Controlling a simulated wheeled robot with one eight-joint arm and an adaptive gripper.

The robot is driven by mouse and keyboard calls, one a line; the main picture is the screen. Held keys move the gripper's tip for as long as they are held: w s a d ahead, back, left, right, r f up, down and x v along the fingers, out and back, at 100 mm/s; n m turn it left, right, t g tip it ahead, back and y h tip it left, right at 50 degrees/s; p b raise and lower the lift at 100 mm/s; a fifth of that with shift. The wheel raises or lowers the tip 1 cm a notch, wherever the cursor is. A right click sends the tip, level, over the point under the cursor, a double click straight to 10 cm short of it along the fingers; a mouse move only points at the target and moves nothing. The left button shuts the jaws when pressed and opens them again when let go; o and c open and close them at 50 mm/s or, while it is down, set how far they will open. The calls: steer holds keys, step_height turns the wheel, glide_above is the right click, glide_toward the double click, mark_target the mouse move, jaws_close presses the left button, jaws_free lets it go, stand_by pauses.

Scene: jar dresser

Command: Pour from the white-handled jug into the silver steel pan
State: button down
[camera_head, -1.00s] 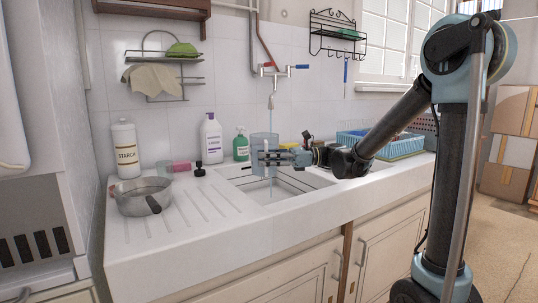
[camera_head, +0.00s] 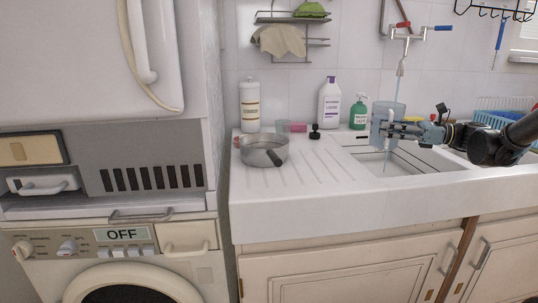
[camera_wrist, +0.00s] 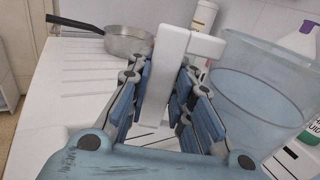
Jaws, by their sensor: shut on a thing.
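The clear bluish jug (camera_head: 384,112) is upright over the sink, below the tap. Its white handle (camera_wrist: 172,62) is between my gripper's fingers in the wrist view, with the jug body (camera_wrist: 262,88) to the right. My gripper (camera_head: 391,131) is shut on the handle, coming from the right in the head view. What the jug holds is hard to make out. The silver steel pan (camera_head: 262,152) sits on the ribbed drainboard left of the sink, its dark handle toward the front right. The pan also shows at the top of the wrist view (camera_wrist: 126,42).
A tap (camera_head: 404,40) is above the jug, with a thin pale-blue stream below it. A starch bottle (camera_head: 249,107), pink-and-clear cup (camera_head: 297,127), purple-labelled bottle (camera_head: 329,104) and green bottle (camera_head: 359,113) stand behind. The drainboard (camera_head: 300,185) is clear between pan and sink.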

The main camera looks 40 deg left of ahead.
steer(key=s+a+r+n+g+h, duration=0.2)
steer(key=s+n+g+h, duration=0.1)
steer(key=s, duration=0.8)
steer(key=s+a+r+n+g+h, duration=0.3)
steer(key=s, duration=0.8)
steer(key=s+a+r+n+g+h, duration=0.2)
steer(key=s+n+g+h, duration=0.1)
steer(key=s, duration=0.8)
steer(key=shift+s+a+r+g+h, duration=0.15)
steer(key=shift+a+r+g+h, duration=0.15)
steer(key=shift+r+g, duration=0.1)
steer(key=shift+a+r, duration=0.1)
steer(key=shift+r, duration=0.1)
steer(key=w+a+r+m, duration=0.2)
steer(key=a+r+m, duration=0.3)
steer(key=m, duration=0.2)
steer(key=shift+w+a, duration=0.15)
steer(key=shift+a, duration=0.05)
stand_by(0.4)
steer(key=shift+w+a+r+m, duration=0.35)
steer(key=shift+a+r+m, duration=0.15)
steer(key=shift+a+m, duration=0.35)
steer(key=shift+w+a+r+m, duration=0.3)
steer(key=shift+a+r+m, duration=0.25)
steer(key=shift+m, duration=0.5)
steer(key=shift+w+a+f+m, duration=0.3)
steer(key=shift+a+f+m, duration=0.25)
steer(key=shift+a+m, duration=0.25)
